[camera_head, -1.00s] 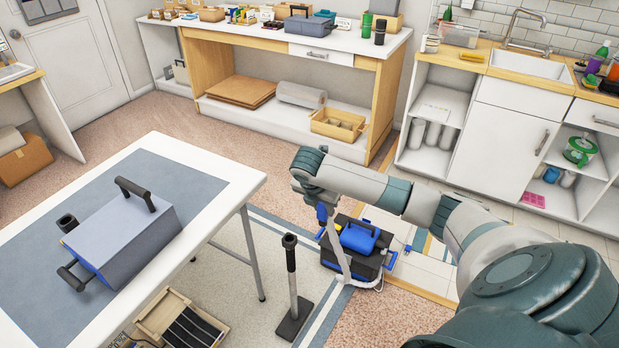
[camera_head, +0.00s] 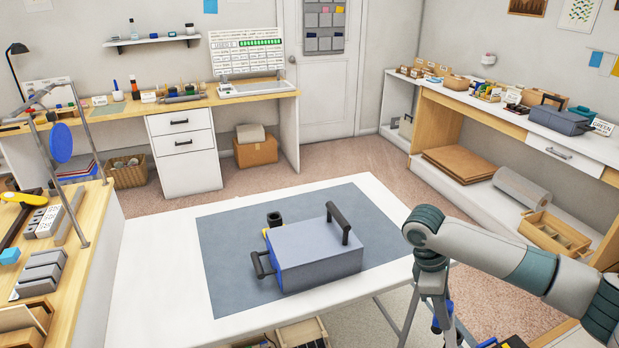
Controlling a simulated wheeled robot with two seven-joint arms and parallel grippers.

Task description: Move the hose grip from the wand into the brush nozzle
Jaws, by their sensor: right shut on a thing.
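My right gripper (camera_head: 437,300) hangs pointing down at the right of the white table, at the end of my grey and teal arm. It is shut on the hose grip, whose blue part (camera_head: 436,325) shows below the fingers. The fingers themselves are small and partly hidden. A short dark upright cylinder (camera_head: 274,220), which looks like the brush nozzle, stands on the table's blue-grey mat behind a grey box. The gripper is to its right, well apart from it. The wand is not in view. My left gripper is not in view.
The grey box (camera_head: 315,258) with two black handles stands on the mat (camera_head: 230,270), close in front of the dark cylinder. The white table (camera_head: 165,270) is otherwise clear. A wooden bench (camera_head: 100,240) with a metal frame is at left. A long shelf unit (camera_head: 480,105) lines the right.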

